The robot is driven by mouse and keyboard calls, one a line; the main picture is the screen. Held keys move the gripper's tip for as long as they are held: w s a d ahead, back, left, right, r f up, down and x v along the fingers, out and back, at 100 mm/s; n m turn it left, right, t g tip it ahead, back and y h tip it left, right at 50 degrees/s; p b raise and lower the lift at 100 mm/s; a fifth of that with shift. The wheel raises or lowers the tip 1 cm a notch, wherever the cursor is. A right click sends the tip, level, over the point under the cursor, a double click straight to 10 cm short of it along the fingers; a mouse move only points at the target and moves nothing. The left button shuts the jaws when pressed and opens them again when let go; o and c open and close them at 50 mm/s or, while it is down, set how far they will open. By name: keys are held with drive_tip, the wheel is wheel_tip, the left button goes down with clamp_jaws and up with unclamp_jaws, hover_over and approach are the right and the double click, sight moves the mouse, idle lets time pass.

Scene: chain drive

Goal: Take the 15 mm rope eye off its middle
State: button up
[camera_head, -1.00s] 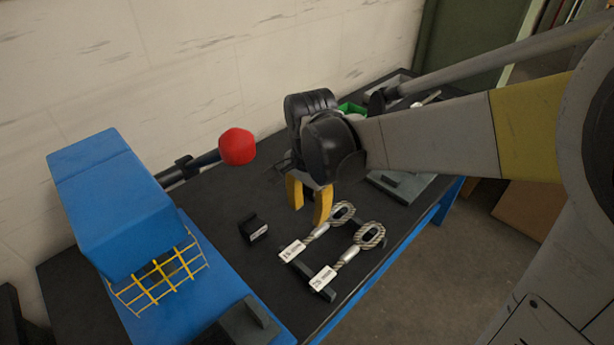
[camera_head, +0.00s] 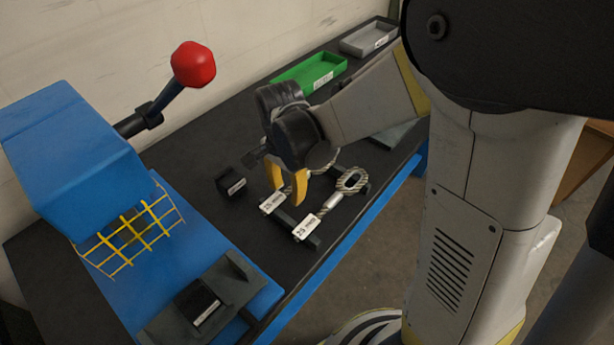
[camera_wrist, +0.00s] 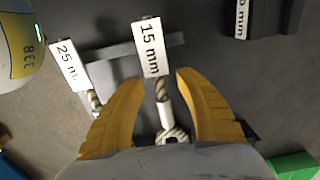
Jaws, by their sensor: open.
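The 15 mm rope eye lies across a dark rack (camera_head: 285,218) on the bench. Its white tag (camera_wrist: 150,47) and metal sleeve (camera_wrist: 166,112) show in the wrist view, with part of the loop near my palm. In the head view its tag (camera_head: 272,202) shows, but my gripper hides much of the rest. My gripper (camera_head: 288,192) is open, with its yellow fingers on either side of the sleeve. Gaps show on both sides in the wrist view (camera_wrist: 160,82). The 25 mm rope eye (camera_head: 330,203) lies parallel beside it; its tag (camera_wrist: 70,66) is left of my fingers.
A black labelled block (camera_head: 231,184) sits close left of the rack. A blue machine (camera_head: 75,160) with a yellow guard (camera_head: 132,232) and red-knobbed lever (camera_head: 193,65) stands left. Green (camera_head: 310,73) and grey (camera_head: 367,38) trays lie at the back.

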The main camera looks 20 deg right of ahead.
clamp_jaws()
drive_tip(key=shift+r, duration=0.1)
